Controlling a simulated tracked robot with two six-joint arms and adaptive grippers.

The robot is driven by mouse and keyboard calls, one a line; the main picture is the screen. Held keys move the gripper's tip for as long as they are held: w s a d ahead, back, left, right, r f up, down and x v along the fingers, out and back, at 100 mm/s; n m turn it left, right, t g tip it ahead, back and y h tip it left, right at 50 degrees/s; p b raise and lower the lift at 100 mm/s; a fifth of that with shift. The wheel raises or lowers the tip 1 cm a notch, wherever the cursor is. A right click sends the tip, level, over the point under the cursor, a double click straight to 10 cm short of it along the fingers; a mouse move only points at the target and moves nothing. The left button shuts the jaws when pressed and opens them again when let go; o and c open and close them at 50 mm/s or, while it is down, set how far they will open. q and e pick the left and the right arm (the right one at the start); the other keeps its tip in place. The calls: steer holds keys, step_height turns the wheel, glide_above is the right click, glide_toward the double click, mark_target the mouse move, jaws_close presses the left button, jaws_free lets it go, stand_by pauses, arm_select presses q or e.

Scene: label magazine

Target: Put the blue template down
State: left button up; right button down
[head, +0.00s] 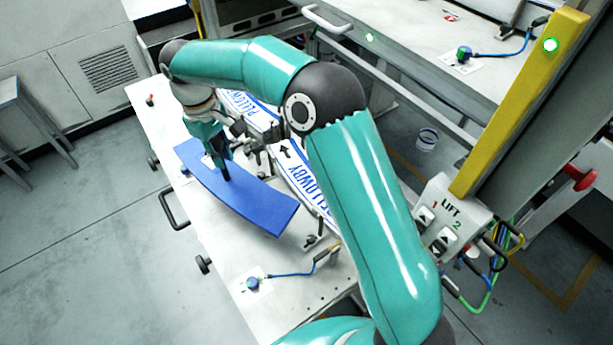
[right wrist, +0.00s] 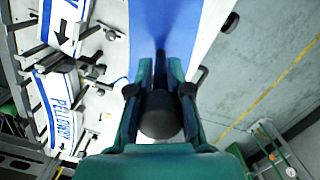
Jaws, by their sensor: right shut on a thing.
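The blue template (head: 252,205) is a long, slightly curved flat board over the white table (head: 160,118) in the head view. My right gripper (head: 226,176) is shut on it near its middle, coming from above. In the right wrist view the blue template (right wrist: 165,30) runs away from between the fingers of my right gripper (right wrist: 160,80). I cannot tell whether the template's underside touches the table. My left gripper is not in view.
White label plates with blue lettering (head: 307,182) lie beside the template, partly hidden by my arm. A knob with a blue cable (head: 253,284) sits near the table's front end. A lift control box (head: 440,215) stands to the right.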

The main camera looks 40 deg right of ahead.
steer(key=shift+w, duration=0.2)
steer(key=shift+r, duration=0.1)
steer(key=shift+d+r, duration=0.3)
steer(key=shift+d, duration=0.05)
steer(key=s+d+r+m+b, duration=0.1)
steer(key=s+d+r, duration=0.4)
steer(key=d+r, duration=0.4)
steer(key=s+d+r+m+b, duration=0.1)
steer(key=s+d+r+m, duration=0.1)
steer(key=s+d+r, duration=0.55)
step_height(320, 180, down, 18)
steer(key=w+d+b, duration=0.1)
steer(key=b, duration=0.2)
steer(key=shift+w+f+b, duration=0.15)
steer(key=shift+w+b, duration=0.2)
steer(key=shift+f, duration=0.1)
